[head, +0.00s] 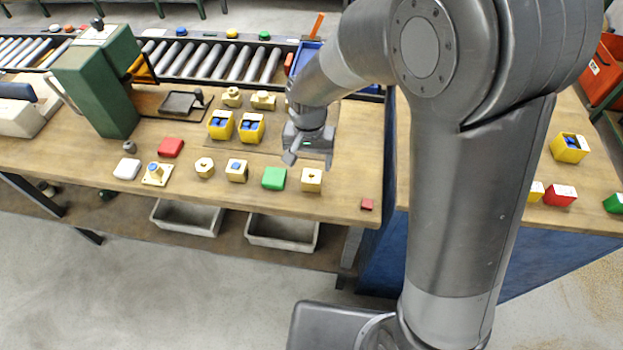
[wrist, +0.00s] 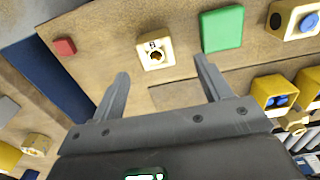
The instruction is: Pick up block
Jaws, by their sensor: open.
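A pale brass-coloured block (head: 311,180) with a dark hole in its top sits near the front edge of the wooden workbench (head: 340,200). My gripper (head: 309,161) is open and empty just behind it, above the bench. In the wrist view the block (wrist: 155,60) shows beyond and between the two open fingertips (wrist: 161,66), not touching them. A green block (head: 273,178) lies to its left, and also shows in the wrist view (wrist: 222,30). A small red block (head: 367,204) lies at the bench's right corner; the wrist view shows it too (wrist: 64,46).
A brass block with a blue top (head: 236,171) and a round-holed one (head: 204,167) stand further left. Two yellow bins (head: 221,124) (head: 251,128) with blue contents stand behind. A green machine (head: 100,85) stands at left. A roller conveyor (head: 215,62) runs along the back.

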